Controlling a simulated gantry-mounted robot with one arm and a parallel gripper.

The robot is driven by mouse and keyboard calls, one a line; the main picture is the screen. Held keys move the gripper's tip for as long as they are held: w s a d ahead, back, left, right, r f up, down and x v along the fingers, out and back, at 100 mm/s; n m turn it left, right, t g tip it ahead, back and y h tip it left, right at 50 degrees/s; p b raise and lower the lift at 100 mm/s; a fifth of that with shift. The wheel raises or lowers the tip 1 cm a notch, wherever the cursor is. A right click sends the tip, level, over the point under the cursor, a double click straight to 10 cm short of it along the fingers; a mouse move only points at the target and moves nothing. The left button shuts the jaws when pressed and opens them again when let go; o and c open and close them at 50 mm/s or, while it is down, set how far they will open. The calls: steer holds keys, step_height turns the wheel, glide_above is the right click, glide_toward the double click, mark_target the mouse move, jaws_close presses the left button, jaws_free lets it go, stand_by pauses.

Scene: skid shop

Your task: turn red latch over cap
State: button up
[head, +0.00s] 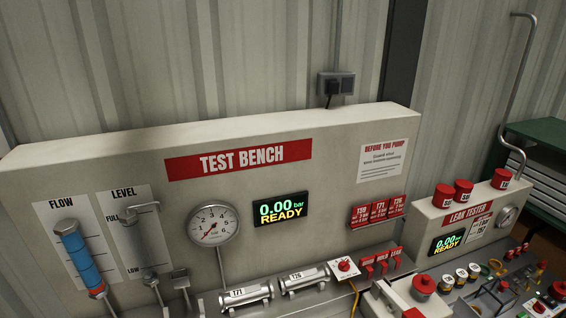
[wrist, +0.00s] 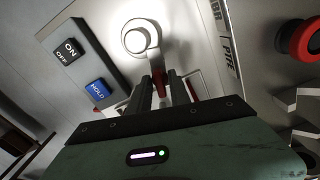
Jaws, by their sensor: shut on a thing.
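In the wrist view a round pale metal cap (wrist: 141,37) sits on a light panel, with a short grey arm running down from it to my fingers. A red piece, which looks like the red latch (wrist: 159,79), shows between the fingertips of my gripper (wrist: 161,86). My gripper is shut on it, just below the cap in the picture. The fingers hide most of the latch, so I cannot tell whether it lies over the cap. My gripper does not show clearly in the head view.
Beside the cap are an ON/OFF switch (wrist: 68,50) and a blue HOLD button (wrist: 97,90). A red round knob (wrist: 303,40) stands at right. The head view shows the test bench panel (head: 330,130), its gauge (head: 213,224) and the leak tester (head: 427,213).

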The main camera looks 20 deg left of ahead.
steer(key=shift+n+p, duration=0.4)
steer(key=shift+n, duration=0.7)
steer(key=shift+n, duration=0.3)
steer(key=o, duration=0.8)
steer(key=shift+r, duration=0.15)
step_height(320, 180, up, 7)
steer(key=p, duration=0.6)
steer(key=shift+r+p, duration=0.2)
steer(key=shift+p, duration=0.2)
steer(key=shift+f, duration=0.1)
